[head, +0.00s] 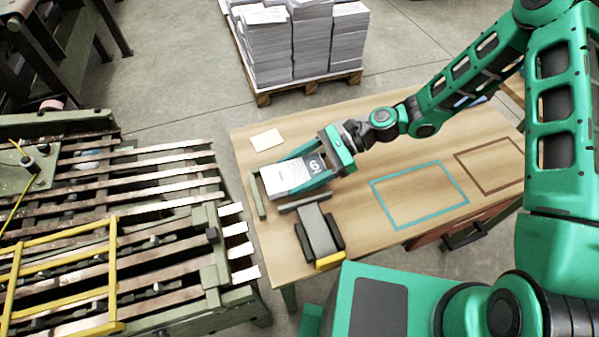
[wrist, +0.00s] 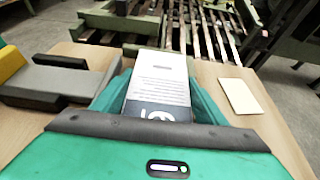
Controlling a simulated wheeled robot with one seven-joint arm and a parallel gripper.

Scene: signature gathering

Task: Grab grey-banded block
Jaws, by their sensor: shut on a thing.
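The grey-banded block (head: 287,177) is a white stack of printed sheets with a dark grey band that bears a white numeral. It lies at the left end of the wooden table. My gripper (head: 293,170) has a finger along each long side of it and is shut on it. In the wrist view the block (wrist: 160,82) sits between the green fingers, its band nearest the palm. The far ends of the fingers are partly hidden by the block in the wrist view. I cannot tell whether the block is clear of the tabletop.
A grey device with a yellow end (head: 317,230) lies just in front of the block. A cream pad (head: 267,140) lies behind it. A slatted green machine (head: 120,220) adjoins the table's left end. Teal (head: 418,195) and brown outlines mark clear tabletop to the right. A pallet of paper (head: 300,45) stands behind.

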